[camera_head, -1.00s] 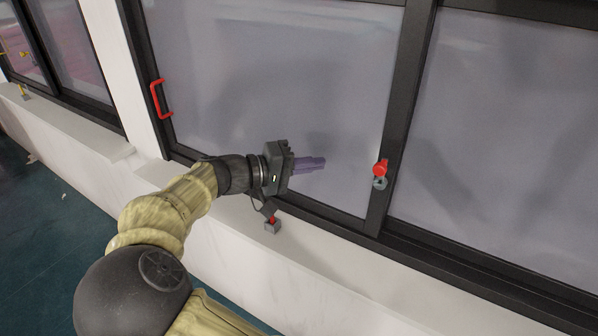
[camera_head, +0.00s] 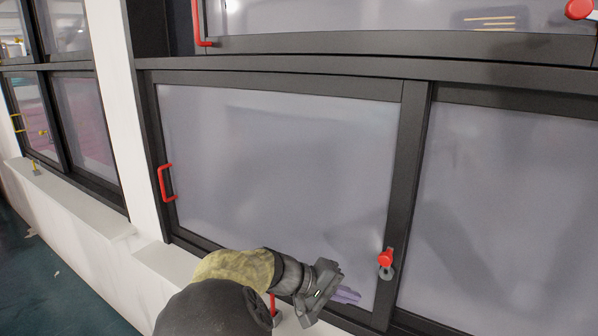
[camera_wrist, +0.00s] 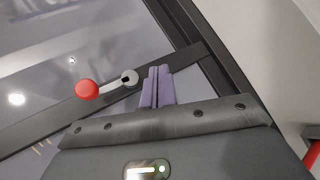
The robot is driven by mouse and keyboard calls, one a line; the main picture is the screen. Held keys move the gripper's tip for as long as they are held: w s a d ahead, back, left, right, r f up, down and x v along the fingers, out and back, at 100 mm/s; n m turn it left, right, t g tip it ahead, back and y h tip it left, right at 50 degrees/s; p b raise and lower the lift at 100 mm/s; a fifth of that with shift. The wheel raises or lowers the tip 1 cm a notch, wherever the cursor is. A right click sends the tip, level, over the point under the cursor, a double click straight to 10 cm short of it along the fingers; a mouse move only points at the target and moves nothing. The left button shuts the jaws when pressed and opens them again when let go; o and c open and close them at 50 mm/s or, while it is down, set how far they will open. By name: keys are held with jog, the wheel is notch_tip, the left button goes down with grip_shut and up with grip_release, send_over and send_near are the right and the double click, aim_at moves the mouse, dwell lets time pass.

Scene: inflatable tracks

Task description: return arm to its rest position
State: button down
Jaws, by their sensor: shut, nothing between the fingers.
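My gripper (camera_head: 346,296) is at the lower middle of the head view, in front of the lower part of the window pane. Its purple fingers also show in the wrist view (camera_wrist: 157,88), shut side by side with nothing between them. My arm reaches in from the bottom edge of the head view, bent at the dark joint, and hides part of the sill. In the wrist view, the red-knobbed latch (camera_wrist: 88,89) lies to the left of the fingers, apart from them.
A dark-framed window (camera_head: 275,165) fills the view, with a red handle (camera_head: 165,182) at its left and the red latch (camera_head: 386,258) on its centre post. Another red handle (camera_head: 200,25) is on the upper window. A white ledge (camera_head: 80,215) and dark green floor (camera_head: 60,285) lie left.

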jog(key=s+d+f+g+y, duration=0.2)
jog(key=s+d+f+y, duration=0.3)
jog(key=s+f+y, duration=0.3)
jog(key=s+m+t+y, duration=0.2)
jog(key=s+y, duration=0.1)
jog(key=s, duration=0.4)
jog(key=shift+s+a+m+t+y, duration=0.15)
jog(key=shift+s+m+t+y, duration=0.15)
jog(key=shift+s, duration=0.1)
